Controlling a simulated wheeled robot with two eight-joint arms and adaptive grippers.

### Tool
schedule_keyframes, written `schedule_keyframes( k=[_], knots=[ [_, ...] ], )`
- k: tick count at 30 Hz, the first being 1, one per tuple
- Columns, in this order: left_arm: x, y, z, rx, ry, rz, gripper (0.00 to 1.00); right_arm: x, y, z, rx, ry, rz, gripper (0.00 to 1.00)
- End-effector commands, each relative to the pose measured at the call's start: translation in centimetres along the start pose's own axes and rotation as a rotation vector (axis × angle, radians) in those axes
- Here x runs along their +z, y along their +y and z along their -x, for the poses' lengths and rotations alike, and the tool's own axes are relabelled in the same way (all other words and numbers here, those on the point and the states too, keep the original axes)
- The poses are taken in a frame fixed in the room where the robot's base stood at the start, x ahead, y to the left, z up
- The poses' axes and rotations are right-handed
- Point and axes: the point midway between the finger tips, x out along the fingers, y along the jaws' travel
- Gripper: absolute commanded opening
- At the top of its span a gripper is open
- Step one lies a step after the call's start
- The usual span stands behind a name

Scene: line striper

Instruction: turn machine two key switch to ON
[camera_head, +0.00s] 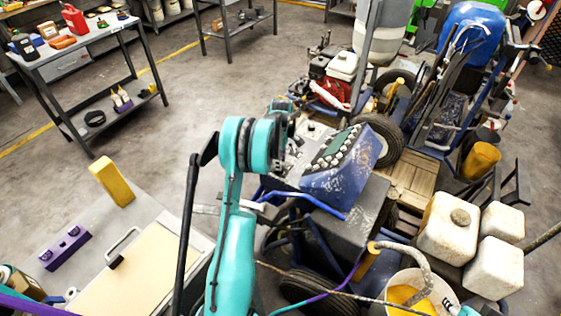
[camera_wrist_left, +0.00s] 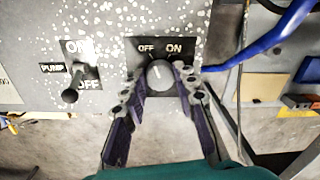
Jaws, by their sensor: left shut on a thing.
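The key switch (camera_wrist_left: 159,76) is a round dark grey knob on a worn panel in the left wrist view, under a black label with OFF at left and ON at right. A light mark on it seems to point roughly upward, between the two words. My left gripper (camera_wrist_left: 160,84) is shut on the knob, with one finger on each side. In the head view my teal left arm reaches to the grey control panel (camera_head: 311,132) of the blue machine (camera_head: 345,180). The arm hides the switch there. My right gripper is not in view.
A PUMP toggle lever (camera_wrist_left: 74,84) sticks out left of the switch. A blue tube (camera_wrist_left: 275,38) runs close by on the right. White jugs (camera_head: 448,228) and a bucket (camera_head: 411,285) stand at lower right. A workbench (camera_head: 85,42) is at far left.

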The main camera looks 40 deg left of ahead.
Motion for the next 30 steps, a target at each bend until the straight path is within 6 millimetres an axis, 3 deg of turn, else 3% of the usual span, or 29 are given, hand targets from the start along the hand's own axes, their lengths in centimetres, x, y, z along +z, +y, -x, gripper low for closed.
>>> schedule_keyframes(
  k=[18, 30],
  knots=[
    [0.10, -0.04, -0.04, -0.001, 0.017, -0.558, 0.00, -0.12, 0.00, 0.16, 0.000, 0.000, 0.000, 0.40],
    [0.10, -0.07, -0.05, -0.001, 0.026, -0.832, 0.00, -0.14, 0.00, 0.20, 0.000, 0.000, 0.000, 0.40]
  ],
)
